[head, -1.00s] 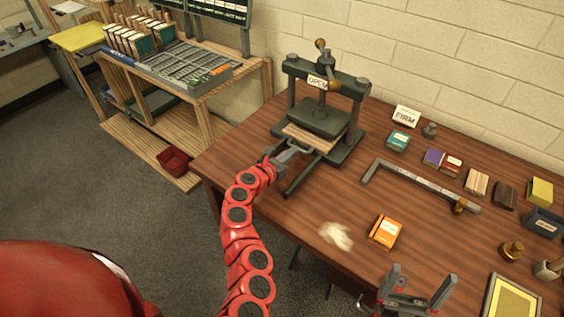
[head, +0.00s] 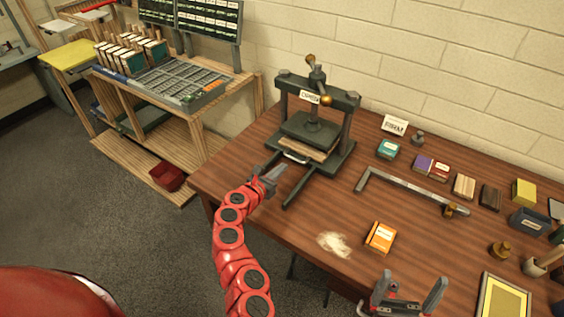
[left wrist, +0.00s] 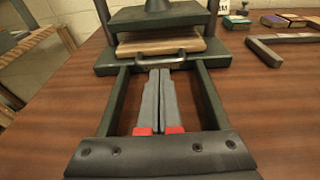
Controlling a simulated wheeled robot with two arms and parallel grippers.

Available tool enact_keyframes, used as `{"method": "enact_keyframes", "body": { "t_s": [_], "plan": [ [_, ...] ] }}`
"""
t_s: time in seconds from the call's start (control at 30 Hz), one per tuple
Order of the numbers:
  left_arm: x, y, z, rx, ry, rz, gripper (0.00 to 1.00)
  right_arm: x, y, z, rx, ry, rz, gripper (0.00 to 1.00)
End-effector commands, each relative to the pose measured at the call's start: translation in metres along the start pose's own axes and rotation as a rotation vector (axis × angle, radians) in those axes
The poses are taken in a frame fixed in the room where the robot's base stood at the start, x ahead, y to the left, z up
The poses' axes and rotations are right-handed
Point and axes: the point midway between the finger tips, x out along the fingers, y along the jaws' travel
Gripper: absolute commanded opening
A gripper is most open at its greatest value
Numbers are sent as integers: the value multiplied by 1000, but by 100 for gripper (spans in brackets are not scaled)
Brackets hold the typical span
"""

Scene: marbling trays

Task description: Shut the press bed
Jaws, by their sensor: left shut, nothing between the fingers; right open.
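The dark green press (head: 345,130) stands at the table's back left. Its bed, a pale wooden board (head: 303,148) with a grey bar handle (head: 295,158), lies mostly under the raised-looking platen, between two rails that jut forward. The press's sign (head: 310,96) seems to read "closed". My left gripper (head: 277,174) is shut and empty, just in front of the handle. In the left wrist view its fingertips (left wrist: 158,72) point at the handle (left wrist: 160,61) between the rails; whether they touch cannot be told. My right gripper (head: 408,289) is open and empty at the table's near edge.
A long grey bar (head: 410,188) lies right of the press. An orange box (head: 380,237) and white powder (head: 334,244) are nearer. Small boxes line the table's right side. A wooden rack (head: 190,110) stands left of the table.

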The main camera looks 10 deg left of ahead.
Motion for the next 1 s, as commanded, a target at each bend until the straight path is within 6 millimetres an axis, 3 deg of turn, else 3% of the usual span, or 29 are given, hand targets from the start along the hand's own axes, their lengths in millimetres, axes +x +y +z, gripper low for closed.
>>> {"method": "enact_keyframes", "body": {
  "t_s": [0.53, 0.73, 1.0],
  "plan": [
    [-78, 2, -4, 0, 1, 5, 0, -15, -1, 3, 0, -1, 0, 100],
    [-90, 1, -4, 0, 3, 2, 0, -16, -1, 3, 0, -1, 0, 100],
    [-92, 1, -4, 0, 4, 2, 0, -16, -1, 3, 0, -1, 0, 100]
  ]
}}
